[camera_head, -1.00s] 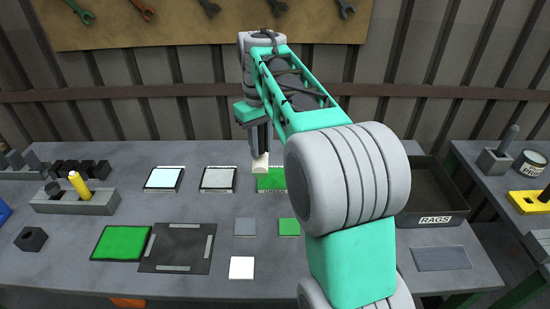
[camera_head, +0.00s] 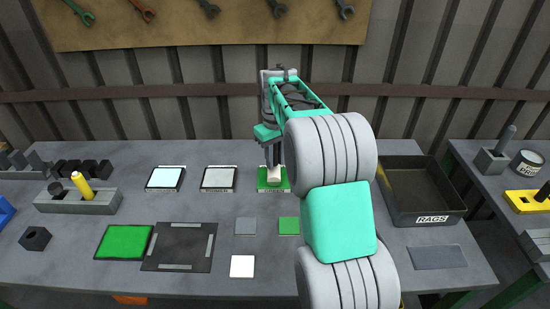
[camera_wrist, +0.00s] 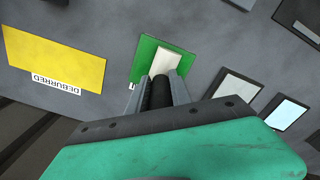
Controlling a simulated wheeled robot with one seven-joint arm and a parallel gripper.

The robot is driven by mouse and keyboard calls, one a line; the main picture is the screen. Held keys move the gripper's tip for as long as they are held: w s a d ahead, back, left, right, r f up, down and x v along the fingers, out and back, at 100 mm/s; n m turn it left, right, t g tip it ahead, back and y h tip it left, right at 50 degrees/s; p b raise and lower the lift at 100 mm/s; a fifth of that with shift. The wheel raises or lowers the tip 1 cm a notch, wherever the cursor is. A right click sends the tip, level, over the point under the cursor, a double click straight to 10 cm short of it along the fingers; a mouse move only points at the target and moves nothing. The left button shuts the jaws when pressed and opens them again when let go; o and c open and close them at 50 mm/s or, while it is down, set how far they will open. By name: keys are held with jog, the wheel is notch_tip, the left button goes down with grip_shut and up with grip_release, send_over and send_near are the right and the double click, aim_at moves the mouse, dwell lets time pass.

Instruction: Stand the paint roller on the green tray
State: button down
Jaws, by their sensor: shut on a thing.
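The paint roller shows a white head (camera_head: 275,176) at its lower end, and a dark handle is between my fingers in the wrist view. My gripper (camera_head: 272,162) is shut on the roller and points down. The roller looks about upright over the green tray (camera_head: 263,187), which has a label on its front edge. In the wrist view the white head (camera_wrist: 166,64) covers part of the green tray (camera_wrist: 145,50). I cannot tell whether the head touches the tray.
A white tray (camera_head: 218,180) and a light blue tray (camera_head: 165,179) stand left of the green one. In the wrist view a yellow tray (camera_wrist: 55,60) lies on the other side. A dark rags bin (camera_head: 430,210) stands right. A flat green pad (camera_head: 123,242) lies front left.

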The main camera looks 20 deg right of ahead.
jog(key=c, duration=1.2)
grip_release()
jog(key=shift+f, duration=0.1)
jog(key=shift+o, duration=0.2)
notch_tip(320, 180, up, 12)
jog(key=shift+f+p, duration=0.1)
jog(key=shift+p, duration=0.25)
jog(key=shift+a+r, duration=0.1)
jog(key=shift+r, duration=0.15)
jog(key=s+a+f+t, duration=0.1)
jog(key=s+a+f, duration=0.2)
jog(key=s, duration=0.5)
jog(key=s+a+f+m+t, duration=0.1)
jog(key=s+a+f, duration=0.3)
jog(key=s, duration=0.3)
jog(key=s+a+f+m+t, duration=0.1)
jog(key=s+a+f, duration=0.2)
jog(key=s+a, duration=0.2)
jog(key=s, duration=0.3)
jog(key=shift+s+f, duration=0.15)
jog(key=shift+s, duration=0.2)
